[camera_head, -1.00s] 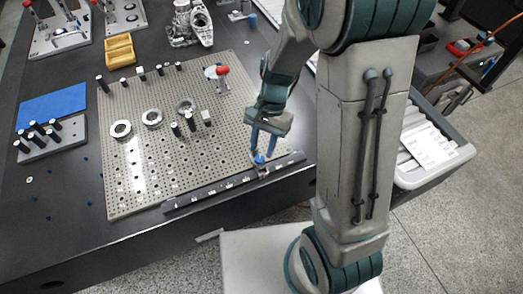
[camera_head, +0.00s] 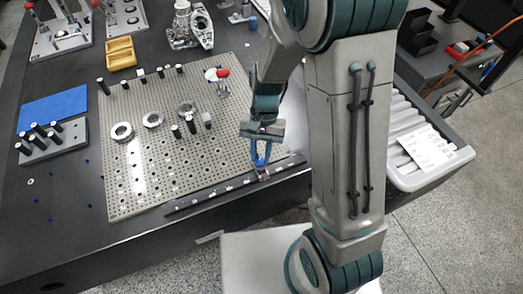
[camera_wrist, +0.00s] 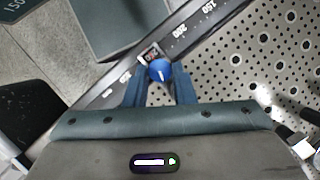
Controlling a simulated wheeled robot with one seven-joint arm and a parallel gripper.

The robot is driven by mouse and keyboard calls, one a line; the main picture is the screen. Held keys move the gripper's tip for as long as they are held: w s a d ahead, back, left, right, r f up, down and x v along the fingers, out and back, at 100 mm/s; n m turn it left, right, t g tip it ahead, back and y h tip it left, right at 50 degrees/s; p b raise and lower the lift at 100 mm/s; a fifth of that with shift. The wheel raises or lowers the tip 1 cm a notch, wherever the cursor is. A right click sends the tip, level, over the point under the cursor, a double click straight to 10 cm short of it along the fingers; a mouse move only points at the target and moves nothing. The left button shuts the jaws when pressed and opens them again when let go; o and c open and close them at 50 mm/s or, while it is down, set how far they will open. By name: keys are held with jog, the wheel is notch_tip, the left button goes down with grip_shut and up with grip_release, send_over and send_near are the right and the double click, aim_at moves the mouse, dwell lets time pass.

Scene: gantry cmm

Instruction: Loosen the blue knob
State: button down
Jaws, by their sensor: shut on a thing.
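The blue knob (camera_wrist: 160,70) sits on a small slider (camera_wrist: 150,54) on the black ruled bar (camera_wrist: 110,95). A white mark shows on the top of the knob. In the wrist view my gripper (camera_wrist: 160,84) has one blue finger on each side of the knob. It is shut on the knob. In the head view my gripper (camera_head: 261,162) points down at the bar (camera_head: 215,197) along the plate's front edge. There the fingers mostly hide the knob, and the slider (camera_head: 263,175) shows just below them.
The perforated plate (camera_head: 150,195) lies behind the bar. It carries rings, black posts and a red-topped clamp (camera_head: 222,74). A blue pad (camera_head: 52,104) and a block of black pegs (camera_head: 60,140) lie at left. A grey bin (camera_head: 440,165) stands at right.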

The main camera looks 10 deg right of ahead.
jog(key=shift+a+n+h, duration=0.1)
jog(key=shift+n+h, duration=0.2)
jog(key=shift+n, duration=0.5)
jog(key=c, duration=1.5)
grip_release()
jog(key=p+v, duration=0.1)
jog(key=v, duration=1.3)
jog(key=shift+w+f, duration=0.1)
